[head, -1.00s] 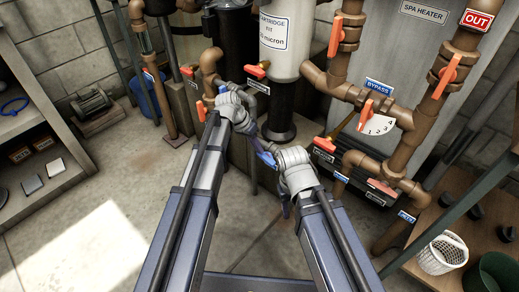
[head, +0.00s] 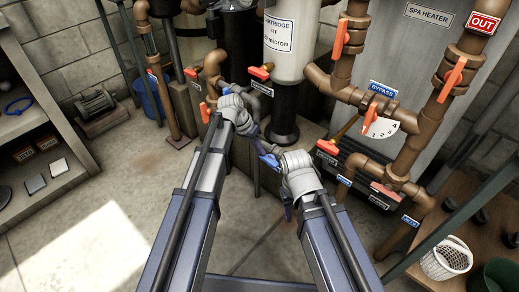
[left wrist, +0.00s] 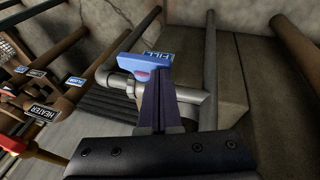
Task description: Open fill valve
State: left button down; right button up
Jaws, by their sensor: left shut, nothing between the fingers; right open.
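In the head view my left gripper (head: 260,141) is close to a small blue piece (head: 268,160), probably the same tag. My right gripper (head: 288,205) is open and hangs below its wrist, mostly hidden.
Brown pipes with orange handles (head: 328,147) and a BYPASS tag (head: 382,89) stand at the right. A white cartridge filter (head: 290,40) stands behind the grippers. A white basket (head: 447,258) is at lower right, shelves (head: 40,130) at left. The left floor is clear.

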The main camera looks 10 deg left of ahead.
pick_arm(q)
jog(key=shift+r+p, duration=0.55)
jog(key=shift+r, duration=0.05)
notch_tip(320, 180, up, 3)
jog(key=p, duration=0.3)
jog(key=shift+d+r, duration=0.1)
jog(key=p+v, duration=0.8)
jog(key=v, duration=0.1)
jog(key=shift+a+p, duration=0.3)
jog(key=shift+a, duration=0.2)
jog(key=shift+w+r, duration=0.1)
